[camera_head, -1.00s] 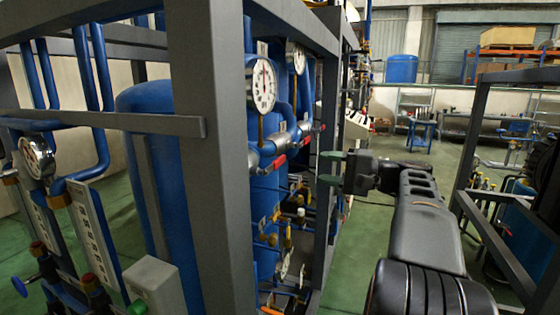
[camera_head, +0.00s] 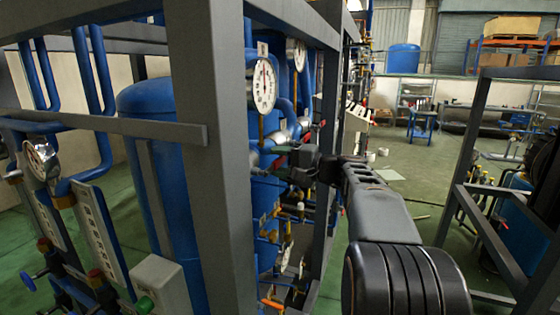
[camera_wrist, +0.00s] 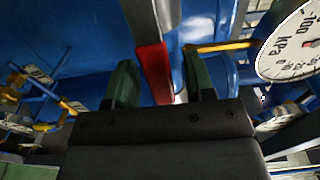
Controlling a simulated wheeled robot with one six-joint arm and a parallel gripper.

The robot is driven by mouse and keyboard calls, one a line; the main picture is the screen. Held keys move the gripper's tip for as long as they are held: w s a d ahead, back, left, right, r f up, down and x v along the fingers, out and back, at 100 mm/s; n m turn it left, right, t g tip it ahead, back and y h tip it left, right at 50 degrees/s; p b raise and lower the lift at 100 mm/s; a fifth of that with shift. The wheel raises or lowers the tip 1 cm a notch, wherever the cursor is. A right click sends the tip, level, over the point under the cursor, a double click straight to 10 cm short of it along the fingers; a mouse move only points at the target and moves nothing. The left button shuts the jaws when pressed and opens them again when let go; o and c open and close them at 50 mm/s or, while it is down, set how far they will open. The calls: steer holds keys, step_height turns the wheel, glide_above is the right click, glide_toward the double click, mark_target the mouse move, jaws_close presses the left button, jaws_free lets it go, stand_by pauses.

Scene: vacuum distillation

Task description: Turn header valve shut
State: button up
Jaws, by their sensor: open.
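The header valve's red lever handle (camera_wrist: 154,72) shows in the wrist view between the two green fingers of my gripper (camera_wrist: 161,78). The fingers are open, one on each side of the lever, with gaps visible. In the head view, my gripper (camera_head: 268,162) is inside the rack, just below the large pressure gauge (camera_head: 263,85). The valve body is largely covered in both views.
The pressure gauge (camera_wrist: 292,45) is close on the right in the wrist view. A grey frame post (camera_head: 205,160) stands left of my gripper. Yellow-handled small valves (camera_head: 270,237) and blue pipes lie below. Open green floor (camera_head: 395,200) is to the right.

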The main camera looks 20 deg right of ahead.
jaws_close()
stand_by(0.4)
steer(key=shift+d, duration=0.1)
